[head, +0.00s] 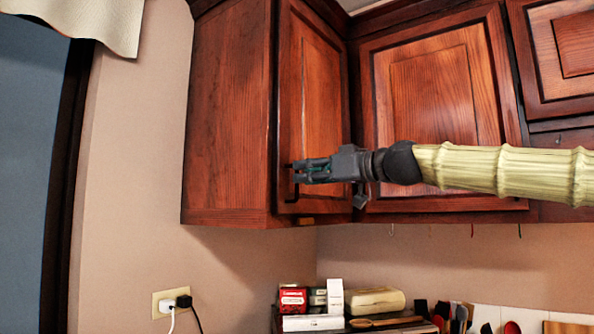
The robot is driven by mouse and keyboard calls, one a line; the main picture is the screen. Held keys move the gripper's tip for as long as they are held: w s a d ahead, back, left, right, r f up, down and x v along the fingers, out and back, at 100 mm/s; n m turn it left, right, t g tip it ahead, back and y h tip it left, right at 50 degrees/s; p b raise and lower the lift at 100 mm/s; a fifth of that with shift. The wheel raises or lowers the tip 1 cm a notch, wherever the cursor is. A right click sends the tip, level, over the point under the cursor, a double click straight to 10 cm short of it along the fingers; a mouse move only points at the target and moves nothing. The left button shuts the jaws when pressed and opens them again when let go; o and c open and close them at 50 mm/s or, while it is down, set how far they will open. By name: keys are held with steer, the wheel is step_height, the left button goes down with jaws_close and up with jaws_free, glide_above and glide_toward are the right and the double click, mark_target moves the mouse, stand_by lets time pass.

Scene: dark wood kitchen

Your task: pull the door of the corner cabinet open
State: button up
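The corner cabinet (228,120) is reddish-brown wood and hangs on the wall, left of centre. Its narrow panelled door (318,75) faces right and looks shut. A small dark handle (292,195) sits low on the door near its left edge; part of it is hidden by my gripper. My gripper (297,171) reaches in from the right with its dark fingertips at the handle. I cannot tell whether the fingers touch or close on it.
A wider panelled cabinet door (440,90) is behind my arm to the right. Below, boxes (308,300) and a bread-like loaf (375,301) stand beside several utensils. A wall outlet (170,302) is at lower left. The space in front of the left wall is clear.

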mark_target(297, 199)
steer(key=shift+p+x, duration=0.3)
steer(key=shift+x, duration=1.45)
steer(key=shift+s, duration=0.1)
jaws_close()
